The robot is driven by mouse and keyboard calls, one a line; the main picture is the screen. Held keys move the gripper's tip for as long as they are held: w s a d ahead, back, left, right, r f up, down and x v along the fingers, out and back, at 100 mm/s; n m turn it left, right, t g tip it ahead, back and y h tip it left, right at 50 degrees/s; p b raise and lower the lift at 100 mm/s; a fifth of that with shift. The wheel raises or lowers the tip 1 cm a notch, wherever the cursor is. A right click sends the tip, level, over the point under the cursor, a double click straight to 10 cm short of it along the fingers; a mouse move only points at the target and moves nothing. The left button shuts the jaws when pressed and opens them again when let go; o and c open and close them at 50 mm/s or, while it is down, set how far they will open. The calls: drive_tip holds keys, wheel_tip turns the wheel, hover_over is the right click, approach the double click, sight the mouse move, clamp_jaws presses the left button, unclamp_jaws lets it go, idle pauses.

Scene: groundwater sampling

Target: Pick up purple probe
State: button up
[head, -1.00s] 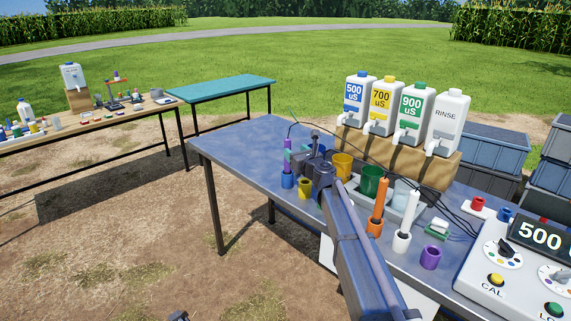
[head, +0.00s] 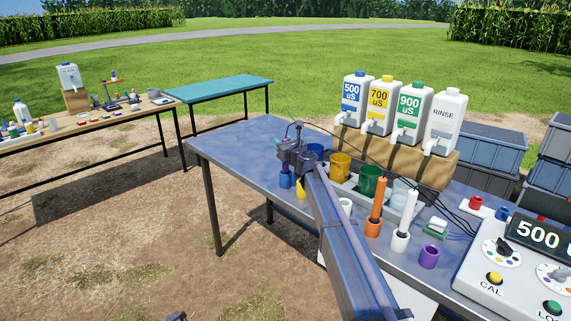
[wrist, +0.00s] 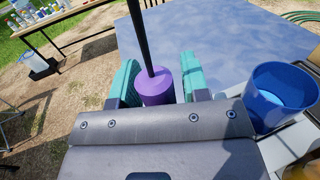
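The purple probe (wrist: 156,88) shows in the wrist view with a dark cable rising from its top. It stands between the two teal fingers of my gripper (wrist: 158,84), with small gaps visible beside it, so the fingers look open around it. In the head view my gripper (head: 291,148) is at the far left of the row of holders and hides most of the probe. The blue holder (head: 285,181) shows just below the gripper. Whether the probe's lower end sits in it is hidden.
A blue cup (wrist: 281,96) is close on the right in the wrist view. A yellow cup (head: 340,166), a green cup (head: 370,180), an orange probe (head: 376,198) and a white probe (head: 408,212) stand to the right. The metal table (head: 235,150) is clear on the left.

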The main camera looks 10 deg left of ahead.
clamp_jaws()
idle(0.3)
